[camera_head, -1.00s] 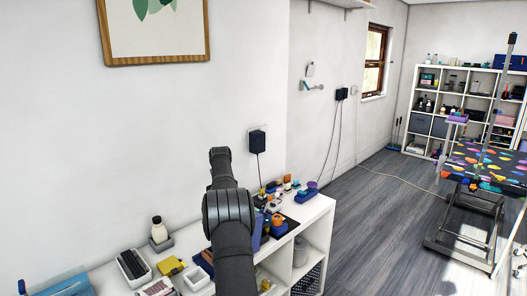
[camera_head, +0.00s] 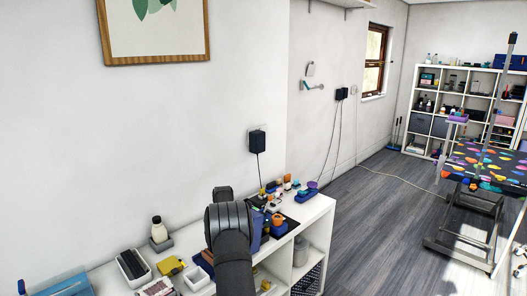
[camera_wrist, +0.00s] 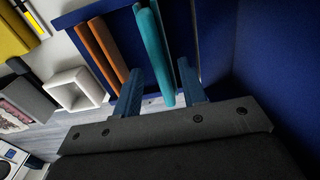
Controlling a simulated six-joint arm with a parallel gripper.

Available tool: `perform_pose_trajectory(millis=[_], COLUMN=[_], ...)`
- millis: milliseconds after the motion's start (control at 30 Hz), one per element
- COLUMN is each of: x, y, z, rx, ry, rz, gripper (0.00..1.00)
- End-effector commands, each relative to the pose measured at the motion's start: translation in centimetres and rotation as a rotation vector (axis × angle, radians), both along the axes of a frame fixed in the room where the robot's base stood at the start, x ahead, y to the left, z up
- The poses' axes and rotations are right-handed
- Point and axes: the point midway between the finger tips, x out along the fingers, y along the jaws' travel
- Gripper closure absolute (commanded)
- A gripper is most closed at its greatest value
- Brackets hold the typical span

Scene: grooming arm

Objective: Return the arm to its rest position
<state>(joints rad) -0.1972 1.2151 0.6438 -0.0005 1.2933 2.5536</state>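My dark grey arm (camera_head: 230,230) rises from the bottom of the head view, in front of the white shelf unit. Its gripper cannot be made out there. In the wrist view my gripper (camera_wrist: 160,82) shows two blue fingers spread apart. The ends of teal bars (camera_wrist: 152,45) show in the gap between the fingers; I cannot tell how far beyond the fingers they are. Orange-brown bars (camera_wrist: 102,48) lie left of them on a dark blue surface (camera_wrist: 75,18).
A blue wall-like surface (camera_wrist: 285,60) is close on the right in the wrist view. A grooming table (camera_head: 490,168) stands far right, with open floor before it.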

Motion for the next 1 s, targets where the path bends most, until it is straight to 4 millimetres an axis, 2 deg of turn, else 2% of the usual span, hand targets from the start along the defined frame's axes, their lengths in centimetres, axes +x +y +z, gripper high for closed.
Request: perform_pose_trajectory(millis=[33,200,367,600,900,1000], x=[0.3,0.3,0.3,0.2,0.2,0.0], y=[0.1,0.1,0.1,0.1,0.1,0.6], z=[2.1,4.7,5.8,5.9,5.9,6.0], rx=[0.004,0.002,0.002,0.001,0.002,0.002], ry=[-0.015,-0.012,-0.011,-0.01,-0.009,-0.01], rz=[0.0,0.0,0.0,0.0,0.0,0.026], gripper=[0.62,0.62,0.62,0.62,0.03,0.0])
